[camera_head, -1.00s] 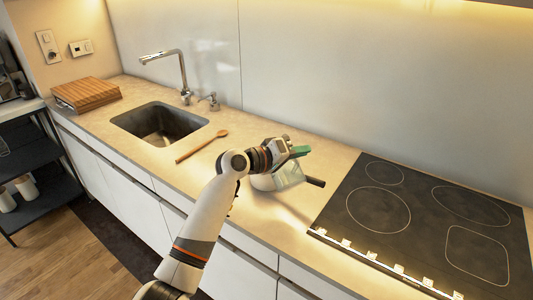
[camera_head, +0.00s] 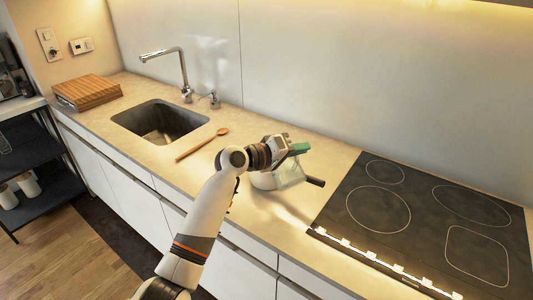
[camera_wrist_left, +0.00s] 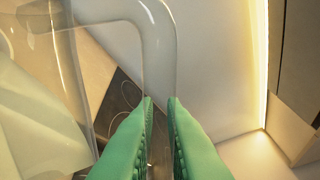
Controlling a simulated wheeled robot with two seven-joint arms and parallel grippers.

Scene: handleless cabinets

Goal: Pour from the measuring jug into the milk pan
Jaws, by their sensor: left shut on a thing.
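The clear measuring jug (camera_head: 290,171) is held above the milk pan (camera_head: 263,182) and looks tilted. In the left wrist view the jug's clear handle (camera_wrist_left: 157,45) lies at the green fingertips. My left gripper (camera_head: 300,148) is shut on the jug; its fingers also fill the lower middle of the wrist view (camera_wrist_left: 160,103). The pale pan stands on the counter, its dark handle pointing right towards the hob. The jug and my wrist hide much of the pan. I cannot tell whether liquid is flowing. My right gripper is out of view.
The black hob (camera_head: 420,222) lies to the right of the pan and is empty. A wooden spoon (camera_head: 202,145) lies on the counter (camera_head: 225,125) to the left. Beyond it are the sink (camera_head: 160,122), tap (camera_head: 181,72) and stacked wooden boards (camera_head: 87,92).

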